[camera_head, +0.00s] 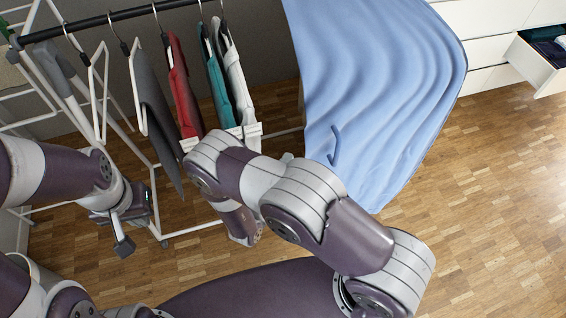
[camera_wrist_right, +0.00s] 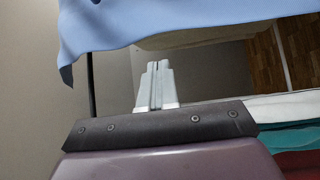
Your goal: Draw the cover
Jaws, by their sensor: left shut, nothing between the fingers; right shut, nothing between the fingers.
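The light blue cloth cover (camera_head: 385,70) hangs in folds over the right part of the clothes rack, and a narrow blue strap or loop (camera_head: 335,145) stands out from its lower left. In the right wrist view the cover (camera_wrist_right: 200,12) spans the top, with its edge hanging at the upper left. My right gripper (camera_wrist_right: 156,72) is shut and empty, its fingertips below and apart from the cloth in the picture. In the head view its fingers are hidden by my arm. My left gripper (camera_head: 124,247) is shut and empty at the lower left, far from the cover.
A rack with a black rail (camera_head: 110,18) and white frame holds grey trousers (camera_head: 155,110), red (camera_head: 183,90), teal (camera_head: 217,85) and white garments (camera_head: 238,95) on hangers. An open drawer (camera_head: 540,68) juts from white cabinets at the upper right. The wooden floor (camera_head: 490,200) is clear at right.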

